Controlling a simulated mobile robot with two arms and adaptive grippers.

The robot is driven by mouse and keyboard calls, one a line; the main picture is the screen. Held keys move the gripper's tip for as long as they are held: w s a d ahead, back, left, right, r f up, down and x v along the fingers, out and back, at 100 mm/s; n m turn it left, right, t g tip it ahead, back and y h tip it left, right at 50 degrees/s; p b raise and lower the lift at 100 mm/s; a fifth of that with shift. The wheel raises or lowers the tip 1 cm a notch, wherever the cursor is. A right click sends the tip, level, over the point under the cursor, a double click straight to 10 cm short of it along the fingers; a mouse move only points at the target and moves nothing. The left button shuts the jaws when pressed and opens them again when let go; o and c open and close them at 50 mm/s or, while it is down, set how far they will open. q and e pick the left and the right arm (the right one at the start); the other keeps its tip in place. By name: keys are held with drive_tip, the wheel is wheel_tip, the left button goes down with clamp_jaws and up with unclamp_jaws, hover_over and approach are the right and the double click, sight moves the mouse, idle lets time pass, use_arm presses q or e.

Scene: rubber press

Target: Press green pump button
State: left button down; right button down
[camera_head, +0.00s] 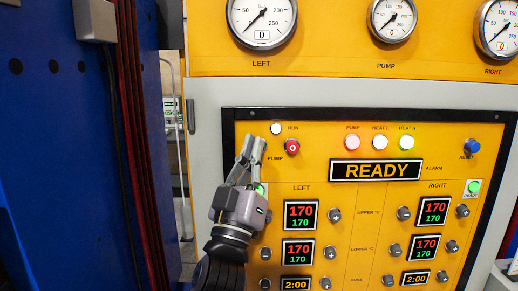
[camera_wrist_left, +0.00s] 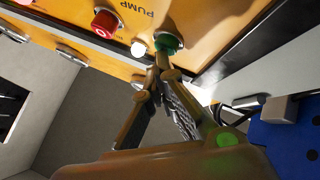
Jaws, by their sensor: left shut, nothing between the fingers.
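The green pump button (camera_wrist_left: 168,43) shows in the left wrist view near the PUMP label, beside a small white lamp (camera_wrist_left: 138,48) and a red button (camera_wrist_left: 104,22). My left gripper (camera_wrist_left: 164,68) is shut and empty, with its fingertips right at the green button; I cannot tell whether they touch it. In the head view the left gripper (camera_head: 256,145) reaches up in front of the yellow panel, left of the red button (camera_head: 292,147). Its fingers hide the green pump button there. My right gripper is not in view.
The yellow panel holds a READY display (camera_head: 376,170), several knobs and number displays. A green button (camera_head: 474,187) sits at its right, and part of another green one (camera_head: 262,188) shows behind my left gripper. A blue wall (camera_head: 75,150) stands at the left.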

use_arm(q)
drive_tip(key=shift+w, duration=0.25)
idle(0.3)
drive_tip(key=shift+s, duration=0.1)
drive_tip(key=shift+s+f, duration=0.1)
drive_tip(key=shift+s, duration=1)
drive_tip(key=shift+s, duration=0.15)
drive_tip(key=s+p, duration=0.1)
drive_tip(key=s, duration=0.3)
drive_tip(key=shift+s, duration=0.4)
